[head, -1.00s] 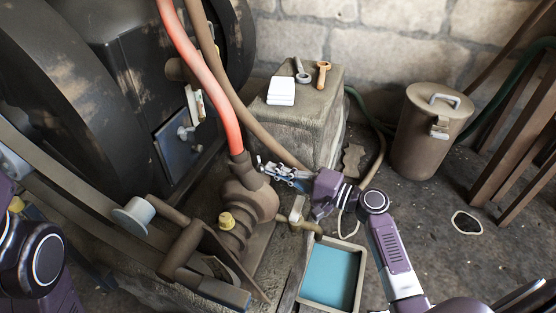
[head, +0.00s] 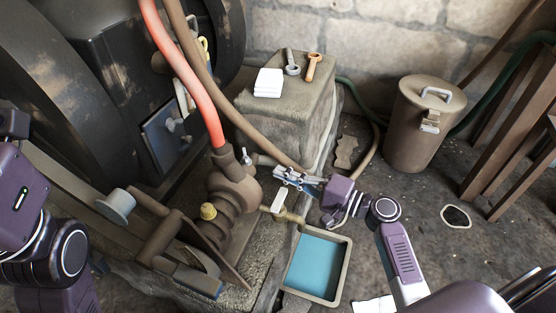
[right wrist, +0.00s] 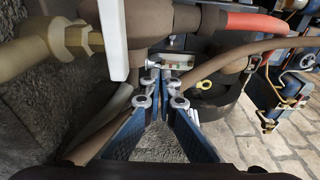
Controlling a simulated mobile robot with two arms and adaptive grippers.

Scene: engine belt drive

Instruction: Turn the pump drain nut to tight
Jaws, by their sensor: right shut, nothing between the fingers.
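The brown pump (head: 235,190) stands on the stone base with a red hose on top. A small silver fitting (head: 245,156) shows behind it; in the right wrist view a silver fitting (right wrist: 178,60) lies straight beyond my fingertips. A yellow nut-like cap (head: 208,211) sits on the pump's near side. A brass hex nut (right wrist: 85,40) is on the outlet pipe in the right wrist view. I cannot tell which is the drain nut. My right gripper (head: 279,174) is shut and empty, right of the pump and apart from it. My left gripper is out of view.
A white valve lever (head: 279,202) on the outlet pipe is close to my right gripper. A tray of blue liquid (head: 345,268) lies below. A stone block (head: 300,110) holds white cloths and two tools. A lidded can (head: 425,130) stands at right.

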